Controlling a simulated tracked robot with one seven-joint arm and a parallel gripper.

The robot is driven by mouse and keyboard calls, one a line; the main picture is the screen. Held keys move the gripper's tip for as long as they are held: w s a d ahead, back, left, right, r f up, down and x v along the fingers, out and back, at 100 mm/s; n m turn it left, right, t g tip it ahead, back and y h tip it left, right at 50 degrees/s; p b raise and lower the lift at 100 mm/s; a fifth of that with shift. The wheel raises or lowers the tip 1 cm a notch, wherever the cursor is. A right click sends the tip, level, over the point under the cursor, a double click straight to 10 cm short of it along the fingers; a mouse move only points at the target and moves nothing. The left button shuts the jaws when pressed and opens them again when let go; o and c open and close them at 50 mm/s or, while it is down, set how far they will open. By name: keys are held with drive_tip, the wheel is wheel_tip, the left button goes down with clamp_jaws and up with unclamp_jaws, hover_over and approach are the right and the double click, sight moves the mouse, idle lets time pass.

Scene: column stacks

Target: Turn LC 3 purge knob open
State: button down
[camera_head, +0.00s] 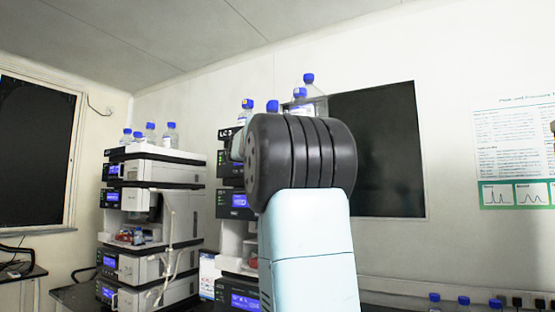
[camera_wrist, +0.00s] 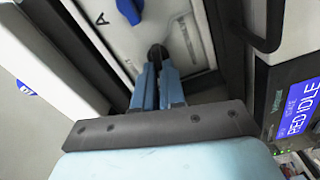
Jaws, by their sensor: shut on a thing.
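In the wrist view my gripper (camera_wrist: 158,72) has its two blue fingers close together, shut on a small black knob (camera_wrist: 157,52) on a pale module panel (camera_wrist: 185,40). Which way the knob points is hard to tell. A blue knob or handle (camera_wrist: 130,10) sits farther up the same panel, beside a letter A. In the head view the stack labelled LC 3 (camera_head: 226,133) stands partly behind my arm.
A lit blue screen (camera_wrist: 299,115) reading IDLE and a dark handle (camera_wrist: 265,30) are close at right in the wrist view. Another instrument stack (camera_head: 150,172) stands left in the head view. Bottles (camera_head: 302,98) with blue caps stand on top of the stacks.

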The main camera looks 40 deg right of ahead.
drive_tip(key=shift+w+a+f+n, duration=0.1)
drive_tip(key=shift+f+n, duration=0.05)
drive_tip(key=shift+n, duration=0.4)
drive_tip(key=shift+w+f+n, duration=0.1)
drive_tip(key=shift+n, duration=0.45)
drive_tip(key=c, duration=1.5)
unclamp_jaws()
drive_tip(key=shift+o, duration=1.4)
drive_tip(key=shift+s, duration=0.1)
drive_tip(key=v, duration=1.3)
drive_tip(key=shift+a, duration=0.35)
drive_tip(key=shift+f, duration=0.15)
